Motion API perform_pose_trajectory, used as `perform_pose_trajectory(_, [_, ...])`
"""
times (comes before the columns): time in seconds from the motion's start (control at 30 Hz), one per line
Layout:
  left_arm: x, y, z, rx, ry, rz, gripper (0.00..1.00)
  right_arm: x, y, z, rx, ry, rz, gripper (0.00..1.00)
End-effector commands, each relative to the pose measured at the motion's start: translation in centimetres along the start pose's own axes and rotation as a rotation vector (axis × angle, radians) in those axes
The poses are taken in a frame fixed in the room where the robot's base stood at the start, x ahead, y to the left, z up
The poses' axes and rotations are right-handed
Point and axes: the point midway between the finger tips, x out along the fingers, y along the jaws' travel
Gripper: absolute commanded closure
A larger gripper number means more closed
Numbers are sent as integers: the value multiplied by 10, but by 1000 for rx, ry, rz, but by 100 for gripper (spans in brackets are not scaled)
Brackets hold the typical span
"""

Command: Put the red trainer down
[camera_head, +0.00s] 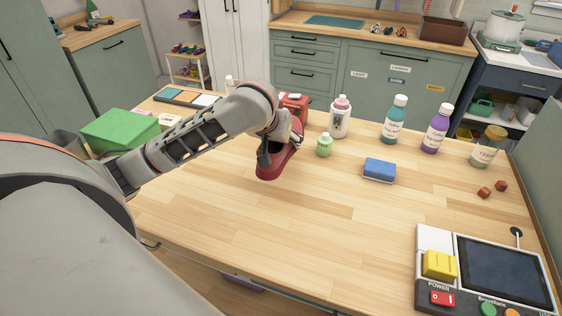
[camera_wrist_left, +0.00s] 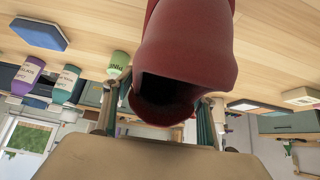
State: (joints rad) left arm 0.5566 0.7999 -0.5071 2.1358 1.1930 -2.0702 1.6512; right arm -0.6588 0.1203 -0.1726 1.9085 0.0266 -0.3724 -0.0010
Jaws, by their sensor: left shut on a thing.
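The red trainer (camera_head: 279,162) is in my left gripper (camera_head: 280,140), over the middle-left of the wooden table. The gripper is shut on it. In the left wrist view the trainer (camera_wrist_left: 185,60) fills the upper middle, its dark opening facing the camera and a gripper finger on each side. The trainer looks tilted in the head view, with its lower end close to the tabletop (camera_head: 265,225); I cannot tell whether it touches. My right gripper is in neither view.
A green bottle (camera_head: 324,145), a pink-capped bottle (camera_head: 340,120) and a red object (camera_head: 294,104) stand close behind the trainer. A blue sponge (camera_head: 380,170) lies to its right. A control panel (camera_head: 485,270) is at the front right. The front middle of the table is clear.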

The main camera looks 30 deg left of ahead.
Motion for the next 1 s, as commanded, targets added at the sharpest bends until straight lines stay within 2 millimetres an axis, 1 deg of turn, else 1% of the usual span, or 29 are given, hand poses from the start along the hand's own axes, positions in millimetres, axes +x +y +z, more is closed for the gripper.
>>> perform_pose_trajectory(0.03, [9, -1, 8, -1, -3, -2, 71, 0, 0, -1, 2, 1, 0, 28])
perform_pose_trajectory(0.1, [18, -1, 14, 0, -2, -2, 71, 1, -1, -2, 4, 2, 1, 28])
perform_pose_trajectory(0.37, [35, -1, 28, -1, -1, 0, 71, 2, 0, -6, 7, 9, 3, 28])
perform_pose_trajectory(0.5, [52, -1, 41, 0, -2, -2, 71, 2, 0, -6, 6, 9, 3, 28])
perform_pose_trajectory(0.6, [59, -2, 47, 0, 0, -1, 71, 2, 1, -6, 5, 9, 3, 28])
perform_pose_trajectory(0.97, [62, -1, 49, -1, 2, 0, 71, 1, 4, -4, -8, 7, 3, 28])
perform_pose_trajectory(1.0, [63, -1, 50, -1, 0, 0, 42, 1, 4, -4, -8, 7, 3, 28])
